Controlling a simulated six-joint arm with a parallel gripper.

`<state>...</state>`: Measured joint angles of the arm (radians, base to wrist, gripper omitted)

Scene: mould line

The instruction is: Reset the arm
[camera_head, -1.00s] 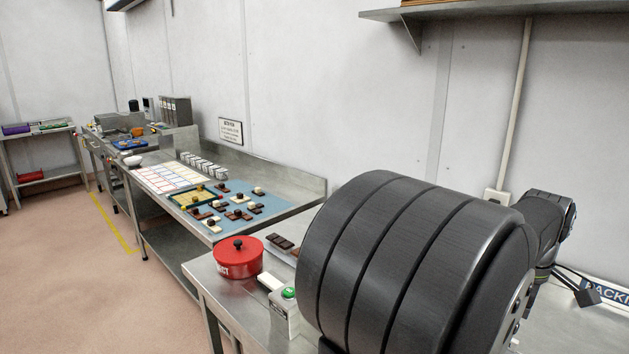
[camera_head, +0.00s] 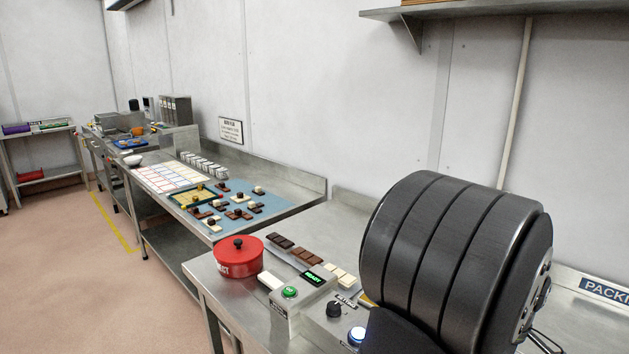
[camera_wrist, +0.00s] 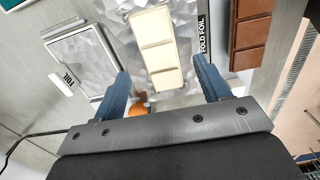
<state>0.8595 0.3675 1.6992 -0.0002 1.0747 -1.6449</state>
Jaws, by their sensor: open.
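In the wrist view my gripper (camera_wrist: 165,84) is open, its two blue fingers spread wide apart. A white chocolate bar (camera_wrist: 157,47) lies on a crumpled silver foil sheet (camera_wrist: 188,15) in the gap beyond and between the fingers, and I see no contact with it. In the head view my large dark arm link (camera_head: 450,255) fills the lower right. It hides most of the gripper, and only thin dark parts show at its lower right edge.
The wrist view shows a foil stack (camera_wrist: 92,52) at left and a brown bar (camera_wrist: 250,25) at right. In the head view, a red pot (camera_head: 238,258), a green-button box (camera_head: 300,300) and chocolate bars (camera_head: 305,255) stand on the near bench. A shelf (camera_head: 480,10) overhangs the upper right.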

